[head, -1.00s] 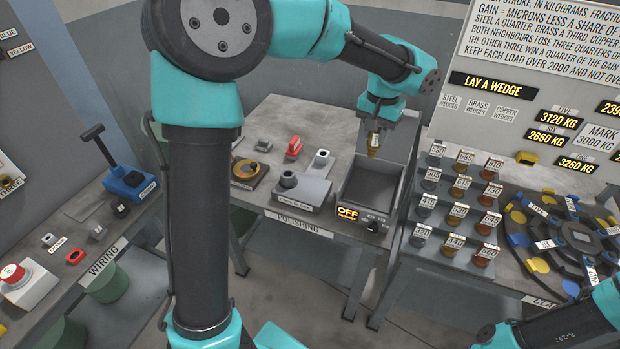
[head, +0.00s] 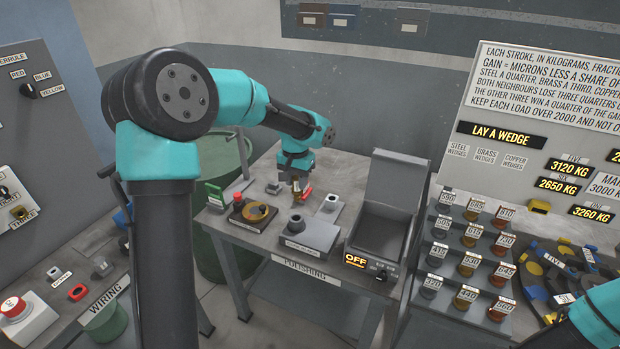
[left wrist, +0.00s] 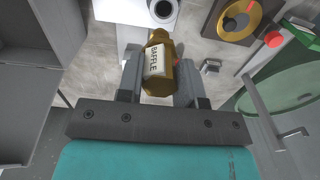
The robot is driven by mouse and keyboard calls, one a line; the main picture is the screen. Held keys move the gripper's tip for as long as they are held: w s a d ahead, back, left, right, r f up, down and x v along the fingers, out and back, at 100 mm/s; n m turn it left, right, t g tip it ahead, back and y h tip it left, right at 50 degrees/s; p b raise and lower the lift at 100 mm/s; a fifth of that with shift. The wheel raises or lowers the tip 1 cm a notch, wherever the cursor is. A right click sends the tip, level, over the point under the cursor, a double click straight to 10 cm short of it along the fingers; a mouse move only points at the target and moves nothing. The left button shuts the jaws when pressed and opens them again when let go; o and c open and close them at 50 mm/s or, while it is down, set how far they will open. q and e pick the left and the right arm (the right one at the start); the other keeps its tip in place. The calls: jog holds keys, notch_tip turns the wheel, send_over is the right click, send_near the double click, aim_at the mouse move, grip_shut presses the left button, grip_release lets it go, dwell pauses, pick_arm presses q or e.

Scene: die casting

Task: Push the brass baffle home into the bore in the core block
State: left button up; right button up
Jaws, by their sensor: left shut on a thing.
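My left gripper (head: 298,184) is shut on the brass baffle (left wrist: 158,65), which bears a BAFFLE label in the left wrist view. In the head view the baffle is small and partly hidden by the fingers. It is held over the polishing table's back half, behind the core block. The grey core block (head: 315,238) sits near the table's front edge, with a dark round collar (head: 296,223) at its left end. A ringed dark hole (left wrist: 162,10) at the top of the left wrist view appears to be its bore. The baffle is apart from it. My right gripper is not in view.
A dark block with a gold ring (head: 255,211) stands left of the core block. A small pale cylinder (head: 331,203) is behind it. An open grey box (head: 383,225) with a raised lid stands right. A green bin (head: 222,175) is beyond the table's left end.

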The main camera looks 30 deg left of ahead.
aim_at(295, 201)
pick_arm(q)
jog(key=shift+s+a+f, duration=0.1)
jog(key=shift+a, duration=0.3)
jog(key=shift+f, duration=0.1)
jog(key=shift+f, duration=2.75)
jog(key=shift+f, duration=2.5)
jog(key=o, duration=1.1)
notch_tip(295, 201, up, 17)
jog(key=shift+d+r, duration=0.1)
jog(key=shift+r, duration=0.1)
